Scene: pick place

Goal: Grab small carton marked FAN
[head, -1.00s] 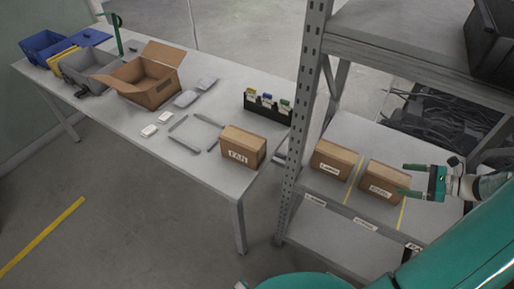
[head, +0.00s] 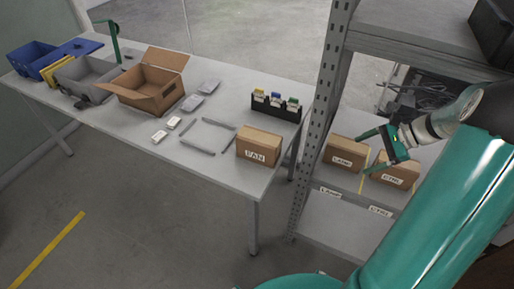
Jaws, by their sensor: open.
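The small carton marked FAN (head: 258,147) is a closed brown box with a white label on its front. It sits upright on the near right corner of the grey table (head: 215,173). My gripper (head: 367,152) is green, open and empty. It is over the shelf, to the right of the FAN carton and well apart from it, with the rack post between them in the picture. Its fingers show in front of and between two other cartons; whether they touch either cannot be told.
Two similar labelled cartons, a left one (head: 342,152) and a right one (head: 397,172), stand on the rack shelf. The rack post (head: 325,110) rises beside the table. An open box (head: 150,82), grey bin (head: 88,76), blue bin (head: 38,58) and black holder (head: 275,109) are on the table.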

